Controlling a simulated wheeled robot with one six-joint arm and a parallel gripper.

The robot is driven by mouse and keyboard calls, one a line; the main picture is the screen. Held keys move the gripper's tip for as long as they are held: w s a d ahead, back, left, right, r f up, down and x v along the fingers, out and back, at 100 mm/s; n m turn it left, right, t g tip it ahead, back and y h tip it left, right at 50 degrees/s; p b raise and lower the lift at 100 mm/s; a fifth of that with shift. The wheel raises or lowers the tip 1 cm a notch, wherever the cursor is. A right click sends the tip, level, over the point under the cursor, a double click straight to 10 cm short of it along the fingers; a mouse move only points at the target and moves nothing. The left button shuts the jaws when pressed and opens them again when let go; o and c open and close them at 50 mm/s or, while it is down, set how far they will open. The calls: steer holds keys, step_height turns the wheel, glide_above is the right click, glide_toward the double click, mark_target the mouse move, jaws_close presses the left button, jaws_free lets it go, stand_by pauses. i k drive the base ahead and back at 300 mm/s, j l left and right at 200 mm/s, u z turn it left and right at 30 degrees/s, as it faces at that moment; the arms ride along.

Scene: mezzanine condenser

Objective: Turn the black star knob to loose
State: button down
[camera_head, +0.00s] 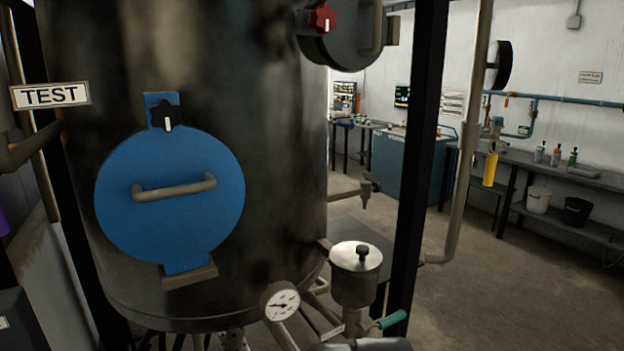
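The black star knob (162,112) sits at the top of a round blue cover (170,230) on the front of a large dark metal tank (260,150). A white mark on the knob points straight down. The blue cover lies flat against the tank, with a grey bar handle (172,189) across its middle. Nothing touches the knob.
A red star knob (322,18) sits on a dark round cover (345,45) at the upper right. A pressure gauge (282,302), a metal pot (356,262) and a teal-handled lever (391,320) stand low right. A black post (416,150) rises beyond. Open floor (490,290) lies right.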

mark_target(166, 115)
steer(key=u, duration=1.2)
